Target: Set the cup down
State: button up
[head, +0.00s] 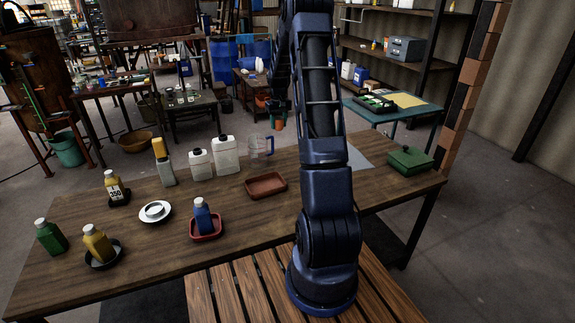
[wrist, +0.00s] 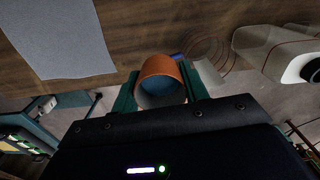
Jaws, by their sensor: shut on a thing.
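An orange cup (wrist: 158,68) is between the two dark green fingers of my gripper (wrist: 160,88) in the wrist view. Its open mouth faces the camera and shows a dark bluish inside. In the head view my gripper (head: 278,108) is beyond the far edge of the wooden table (head: 110,232), partly behind my arm. A small orange part of the cup (head: 278,124) shows below it. The cup appears held in the air, clear of the table. I cannot tell its exact height.
A clear jug (head: 262,147) and white bottles (head: 226,155) stand near the table's far edge. A brown tray (head: 266,185) is in front of them. A grey sheet (wrist: 68,42) lies flat on the table. A green box (head: 410,160) stands at the right end.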

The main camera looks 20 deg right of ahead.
aim_at(287, 163)
jog(key=d+m, duration=0.1)
jog(key=d, duration=0.3)
notch_tip(287, 163, down, 20)
jog(key=shift+s+d, duration=0.15)
dwell(0.4)
jog(key=o, duration=1)
jog(key=shift+f, duration=0.15)
